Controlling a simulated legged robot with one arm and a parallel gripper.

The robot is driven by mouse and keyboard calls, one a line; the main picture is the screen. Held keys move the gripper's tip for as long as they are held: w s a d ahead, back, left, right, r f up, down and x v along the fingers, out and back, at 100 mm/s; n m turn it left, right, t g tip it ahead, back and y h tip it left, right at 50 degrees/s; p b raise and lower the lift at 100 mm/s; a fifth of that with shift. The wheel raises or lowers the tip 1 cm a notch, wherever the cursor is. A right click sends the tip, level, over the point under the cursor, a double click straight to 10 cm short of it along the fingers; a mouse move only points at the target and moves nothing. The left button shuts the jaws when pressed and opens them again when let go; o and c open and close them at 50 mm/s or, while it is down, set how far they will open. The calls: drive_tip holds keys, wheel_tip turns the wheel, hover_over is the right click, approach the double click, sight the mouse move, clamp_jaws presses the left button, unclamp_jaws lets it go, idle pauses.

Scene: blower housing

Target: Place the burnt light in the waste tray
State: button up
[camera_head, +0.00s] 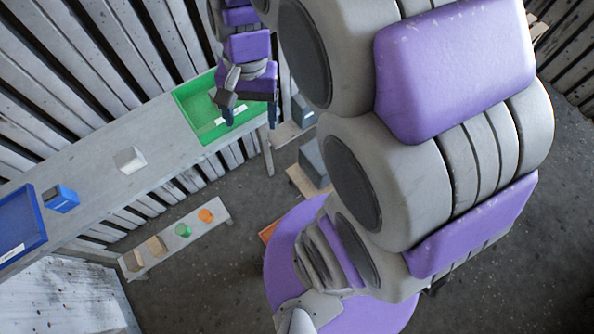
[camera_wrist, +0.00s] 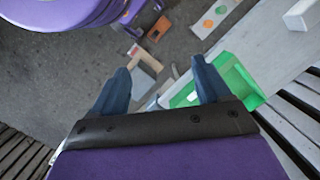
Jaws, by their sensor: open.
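My gripper (camera_head: 250,114) is open, its two dark blue fingers apart over the right end of the green tray (camera_head: 189,98) in the head view. In the wrist view nothing shows held between the fingertips (camera_wrist: 160,66), and the green tray (camera_wrist: 246,88) lies beyond the right finger. The tray stands on the long grey bench and carries a white label. A blue tray (camera_head: 15,232) with a label stands at the bench's other end. I cannot read either label or tell which is the waste tray. I cannot identify the burnt light.
A white block (camera_head: 130,160) and a blue block (camera_head: 60,199) stand on the bench (camera_head: 95,150). A low board near the floor carries an orange piece (camera_head: 206,215), a green piece (camera_head: 183,230) and tan blocks. Grey boxes stand near the bench's right end. Slatted walls stand behind.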

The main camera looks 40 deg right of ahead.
drive_tip(key=s+f+n+h, duration=0.1)
drive_tip(key=s+n, duration=0.6)
drive_tip(key=s, duration=0.8)
drive_tip(key=shift+f+h, duration=0.3)
drive_tip(key=shift+h, duration=0.1)
drive_tip(key=shift+c, duration=0.3)
